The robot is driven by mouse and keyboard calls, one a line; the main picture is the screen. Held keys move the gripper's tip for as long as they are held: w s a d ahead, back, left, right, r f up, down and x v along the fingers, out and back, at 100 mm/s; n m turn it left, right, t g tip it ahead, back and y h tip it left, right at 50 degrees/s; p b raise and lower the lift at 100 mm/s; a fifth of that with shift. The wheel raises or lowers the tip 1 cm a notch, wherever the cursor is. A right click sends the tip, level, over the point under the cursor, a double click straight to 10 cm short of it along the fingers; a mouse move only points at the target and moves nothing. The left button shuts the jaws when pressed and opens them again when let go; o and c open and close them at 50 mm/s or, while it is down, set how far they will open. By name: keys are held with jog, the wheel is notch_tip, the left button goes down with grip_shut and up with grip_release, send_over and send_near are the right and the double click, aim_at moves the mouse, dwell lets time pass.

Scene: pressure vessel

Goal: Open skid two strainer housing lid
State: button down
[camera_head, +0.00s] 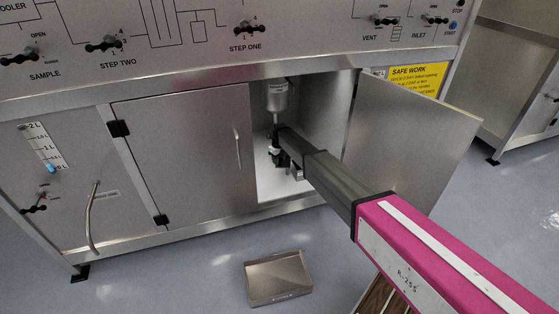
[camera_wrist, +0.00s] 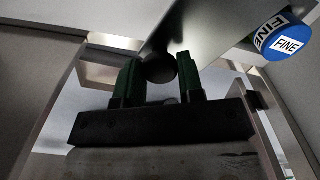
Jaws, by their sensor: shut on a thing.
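My gripper (camera_head: 277,156) is inside the open cabinet, below a grey cylindrical housing (camera_head: 277,96) with a label. In the wrist view, the green fingers of my gripper (camera_wrist: 160,78) are shut on a dark round knob (camera_wrist: 160,68). A smooth grey metal surface (camera_wrist: 215,28) shows directly behind the knob. I cannot tell whether it is the strainer housing lid. A blue round cap (camera_wrist: 285,40) marked "FINE" is at the upper right of the wrist view, apart from the fingers. My arm hides part of the cabinet interior in the head view.
The right cabinet door (camera_head: 411,135) stands open, close to my arm. The left cabinet door (camera_head: 185,145) is shut. An open metal tray (camera_head: 279,291) lies on the floor in front. A control panel (camera_head: 210,38) with several valve handles runs above. Floor left of the tray is clear.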

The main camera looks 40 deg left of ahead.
jog(key=c, duration=0.7)
grip_release()
jog(key=shift+c, duration=0.2)
jog(key=shift+r, duration=0.1)
notch_tip(320, 180, up, 11)
jog(key=shift+f, duration=0.2)
